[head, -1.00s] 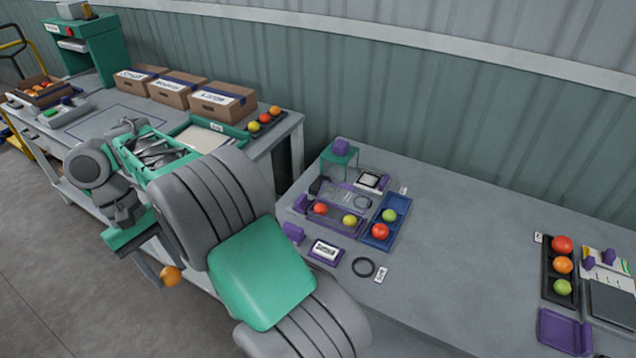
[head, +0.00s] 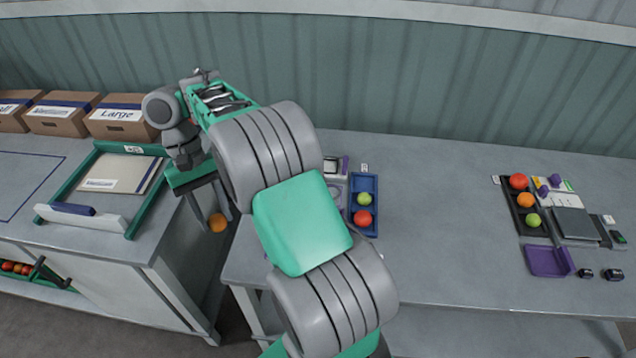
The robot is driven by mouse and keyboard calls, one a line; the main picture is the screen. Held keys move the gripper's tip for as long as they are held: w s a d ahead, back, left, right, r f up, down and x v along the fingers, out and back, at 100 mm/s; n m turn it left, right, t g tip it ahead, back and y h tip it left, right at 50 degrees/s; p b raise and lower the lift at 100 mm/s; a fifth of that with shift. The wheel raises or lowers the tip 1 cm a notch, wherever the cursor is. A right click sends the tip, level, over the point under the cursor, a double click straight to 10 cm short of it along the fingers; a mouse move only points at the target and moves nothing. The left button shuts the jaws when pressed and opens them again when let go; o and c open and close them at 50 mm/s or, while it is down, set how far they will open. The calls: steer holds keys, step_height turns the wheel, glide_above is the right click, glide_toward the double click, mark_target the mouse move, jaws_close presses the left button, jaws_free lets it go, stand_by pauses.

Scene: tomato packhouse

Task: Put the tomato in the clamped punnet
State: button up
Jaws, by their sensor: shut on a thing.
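My gripper (head: 213,208) points down at the left of my arm and is shut on an orange tomato (head: 218,223). It holds the tomato in the air at the gap between the two benches, left of the right bench (head: 440,240). The clamped punnet is hidden behind my arm now. A second earlier, a clear punnet with a red and a yellow tomato showed between purple blocks, left of the blue tray (head: 376,190).
The blue tray bears a green tomato (head: 364,198) and a red one (head: 362,218). A black tray (head: 507,196) with three tomatoes lies far right, near a purple tray (head: 548,262). The right bench's middle is clear. Cardboard boxes (head: 118,118) stand on the left bench.

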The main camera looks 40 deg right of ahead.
steer(key=s+d+f+m+t+y+p, duration=0.1)
steer(key=s+d+f+m, duration=0.2)
steer(key=d, duration=0.5)
steer(key=d+f+m+t+y, duration=0.1)
steer(key=d+f+m, duration=0.3)
steer(key=d, duration=0.5)
steer(key=s+d+f+m+t+y+p, duration=0.1)
steer(key=s+d+m, duration=0.1)
steer(key=d+m, duration=0.45)
steer(key=shift+n, duration=0.75)
steer(key=f+b, duration=0.3)
steer(key=d+f+b, duration=0.1)
steer(key=f+b, duration=0.2)
steer(key=shift+w+d+f, duration=0.15)
steer(key=shift+d+f, duration=0.05)
steer(key=shift+r, duration=0.15)
steer(key=o, duration=1)
steer(key=shift+c, duration=0.5)
steer(key=shift+c, duration=1.1)
